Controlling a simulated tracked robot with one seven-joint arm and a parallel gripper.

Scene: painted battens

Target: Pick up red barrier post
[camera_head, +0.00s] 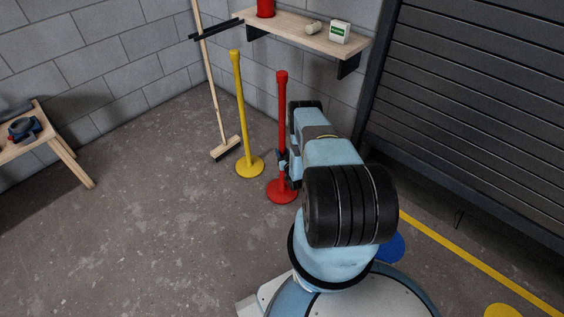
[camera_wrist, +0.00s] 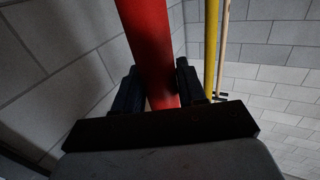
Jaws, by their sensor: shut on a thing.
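The red barrier post (camera_head: 282,115) stands upright on its round red base in the head view, in front of the wall shelf. My gripper (camera_head: 284,160) reaches it from the right at about the lower half of its pole. In the wrist view, the red post (camera_wrist: 149,45) runs between the two dark fingers of my gripper (camera_wrist: 158,88), which is shut on it. My arm hides part of the post's right side in the head view. I cannot tell whether the base touches the floor.
A yellow post (camera_head: 240,110) stands just left of the red one. A broom (camera_head: 213,95) leans on the wall behind. A wooden shelf (camera_head: 290,34) is above, a bench (camera_head: 40,135) far left, a dark shutter (camera_head: 470,110) right. Floor at the front left is clear.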

